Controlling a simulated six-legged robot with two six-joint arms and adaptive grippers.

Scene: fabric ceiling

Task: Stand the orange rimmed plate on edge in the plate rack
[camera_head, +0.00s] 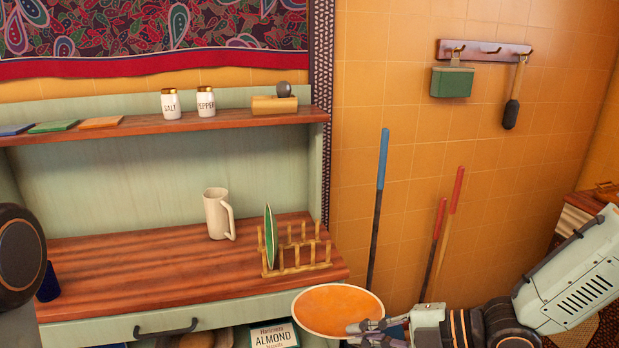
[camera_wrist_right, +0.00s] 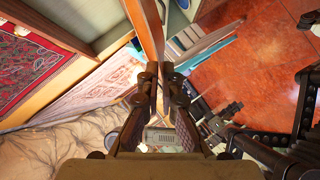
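The orange rimmed plate (camera_head: 335,308) has a pale rim and is in the air in front of the counter, at the lower middle of the head view. My right gripper (camera_head: 366,328) is shut on its right edge. In the right wrist view the fingers (camera_wrist_right: 160,72) pinch the plate (camera_wrist_right: 150,28), which shows edge-on. The wooden plate rack (camera_head: 297,267) stands on the counter, behind and left of the held plate and apart from it. A green plate (camera_head: 270,240) stands on edge at the rack's left end. The slots right of it look empty. My left gripper is out of view.
A cream pitcher (camera_head: 217,214) stands on the wooden counter (camera_head: 150,262), left of the rack. A dark blue cup (camera_head: 49,283) is at the counter's left. A shelf (camera_head: 200,121) with salt and pepper shakers runs above. Long-handled tools (camera_head: 379,205) lean against the wall at right.

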